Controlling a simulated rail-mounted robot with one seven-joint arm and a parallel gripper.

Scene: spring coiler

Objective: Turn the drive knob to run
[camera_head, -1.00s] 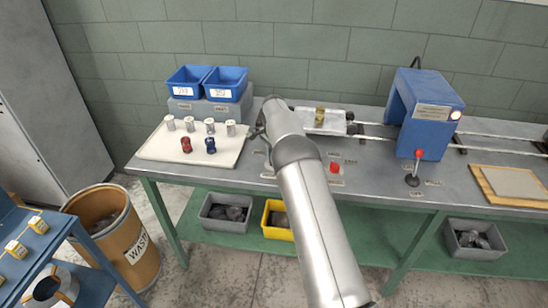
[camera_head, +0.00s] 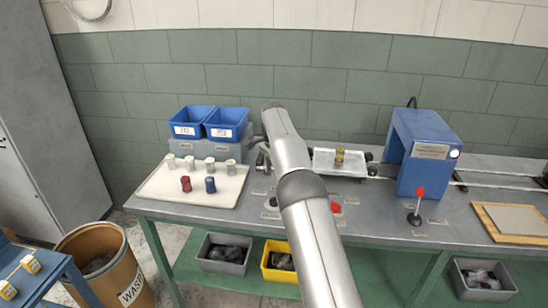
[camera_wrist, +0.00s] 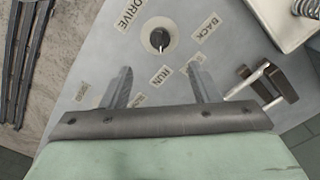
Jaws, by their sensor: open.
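The drive knob (camera_wrist: 159,39) is a small dark round knob on a pale disc, top centre in the wrist view. A DRIVE label (camera_wrist: 136,14) lies to its upper left, a BACK label (camera_wrist: 205,27) to its right and a RUN label (camera_wrist: 160,75) below it. A small pale mark shows on the knob's lower side; I cannot tell its setting surely. My gripper (camera_wrist: 161,86) is open and empty. Its two fingers stand wide apart, below the knob in the picture and not touching it. In the head view my arm partly hides the gripper.
A red button (camera_head: 336,208) and a red-topped lever (camera_head: 416,207) stand on the bench (camera_head: 380,222). A blue machine (camera_head: 427,150) stands at right. A pale board (camera_head: 170,195) with several cylinders is at left. Dark clamp-like parts (camera_wrist: 268,83) lie right of my fingers.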

